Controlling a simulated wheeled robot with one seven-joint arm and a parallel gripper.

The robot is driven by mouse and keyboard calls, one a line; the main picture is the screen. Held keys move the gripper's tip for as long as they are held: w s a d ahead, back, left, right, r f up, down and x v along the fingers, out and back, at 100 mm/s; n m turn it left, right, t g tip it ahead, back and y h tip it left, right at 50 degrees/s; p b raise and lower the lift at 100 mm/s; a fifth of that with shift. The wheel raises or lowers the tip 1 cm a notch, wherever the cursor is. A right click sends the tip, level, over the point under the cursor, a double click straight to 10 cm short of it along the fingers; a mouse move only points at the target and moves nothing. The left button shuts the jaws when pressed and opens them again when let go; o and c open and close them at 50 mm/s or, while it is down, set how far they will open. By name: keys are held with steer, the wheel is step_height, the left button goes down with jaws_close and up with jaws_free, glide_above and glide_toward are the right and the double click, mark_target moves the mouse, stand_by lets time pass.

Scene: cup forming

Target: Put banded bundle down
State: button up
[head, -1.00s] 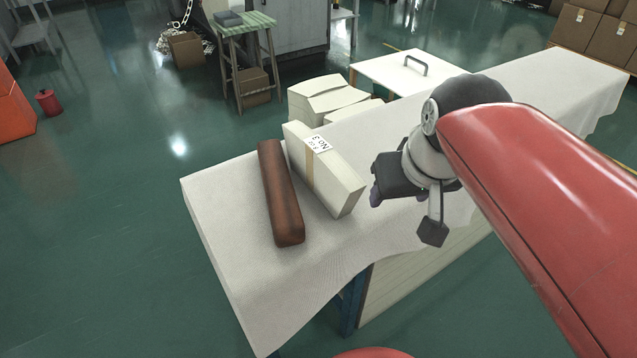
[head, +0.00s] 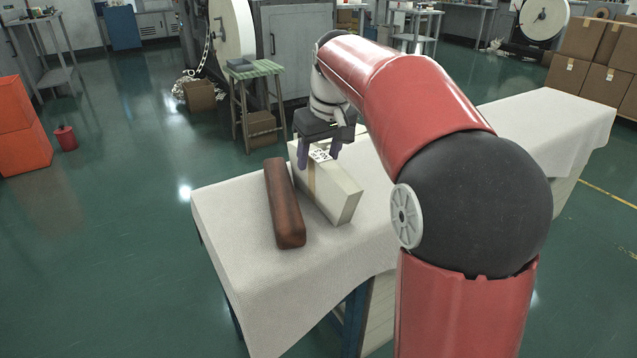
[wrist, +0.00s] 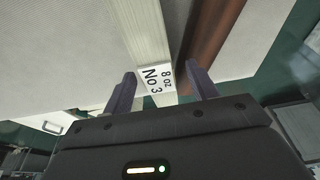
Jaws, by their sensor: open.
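The banded bundle (head: 338,196) is a long pale stack with a tan band and a white label reading "8 oz No 3". It lies on the cloth-covered table beside a brown bar. My gripper (head: 319,158) is over the far part of the bundle, fingers pointing down. In the wrist view my gripper (wrist: 160,90) is open, with its two purple fingers apart on either side of the bundle (wrist: 150,40) near its label. I cannot tell whether the fingers touch it.
The dark brown bar (head: 284,205) lies just left of the bundle. The white cloth-covered table (head: 240,235) has free room at its near left. A stool (head: 252,72) with a green checked top stands behind the table. My arm covers the table's middle.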

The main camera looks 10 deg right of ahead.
steer(key=x, duration=0.4)
steer(key=shift+d+f+b, duration=0.15)
steer(key=shift+d+b, duration=0.15)
steer(key=shift+c, duration=0.5)
jaws_close()
